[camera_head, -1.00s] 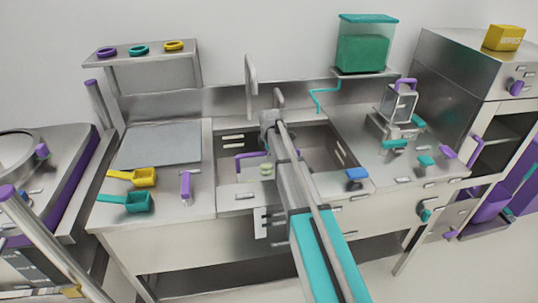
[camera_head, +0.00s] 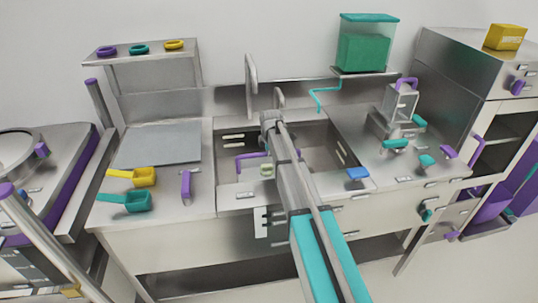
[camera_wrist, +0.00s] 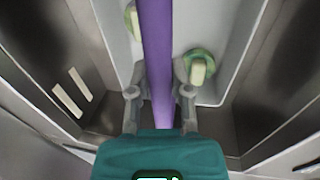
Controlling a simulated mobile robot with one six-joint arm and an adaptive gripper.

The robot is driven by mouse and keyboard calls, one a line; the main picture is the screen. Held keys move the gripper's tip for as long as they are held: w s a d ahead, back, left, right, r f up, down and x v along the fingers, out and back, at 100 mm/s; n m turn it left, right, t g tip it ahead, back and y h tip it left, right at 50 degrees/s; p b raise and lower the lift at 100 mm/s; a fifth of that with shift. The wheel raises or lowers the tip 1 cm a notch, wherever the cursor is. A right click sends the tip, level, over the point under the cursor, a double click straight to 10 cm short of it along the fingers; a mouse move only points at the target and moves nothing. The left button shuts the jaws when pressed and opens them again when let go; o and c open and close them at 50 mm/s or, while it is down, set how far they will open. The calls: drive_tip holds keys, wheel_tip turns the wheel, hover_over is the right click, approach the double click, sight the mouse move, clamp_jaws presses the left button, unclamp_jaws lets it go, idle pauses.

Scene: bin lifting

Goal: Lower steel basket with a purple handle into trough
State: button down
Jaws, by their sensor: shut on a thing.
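The steel basket's purple handle (camera_wrist: 157,50) runs between my gripper's fingers (camera_wrist: 159,97) in the wrist view, and they are shut on it. The handle also shows in the head view (camera_head: 252,156), left of my arm. The basket's pale wall (camera_wrist: 236,50) and several green and cream pieces (camera_wrist: 199,68) inside show in the wrist view. The trough (camera_head: 322,150) is the steel basin in the counter. The basket is within its outline, but its bottom and contact are hidden. In the head view my arm hides the gripper and much of the basket.
The trough's slotted wall (camera_wrist: 72,92) lies left of the basket in the wrist view. A blue piece (camera_head: 357,173) sits on the front rim. Yellow (camera_head: 143,177) and teal scoops (camera_head: 137,202) lie on the left counter. A tap (camera_head: 252,80) stands behind the trough.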

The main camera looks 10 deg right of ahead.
drive_tip(key=shift+s+f+b, duration=0.1)
drive_tip(key=shift+f+b, duration=0.2)
drive_tip(key=shift+f, duration=0.05)
idle(0.5)
drive_tip(key=shift+c, duration=2.3)
unclamp_jaws()
drive_tip(key=o, duration=0.5)
drive_tip(key=shift+c, duration=0.2)
wheel_tip(320, 180, up, 14)
drive_tip(key=p, duration=1.4)
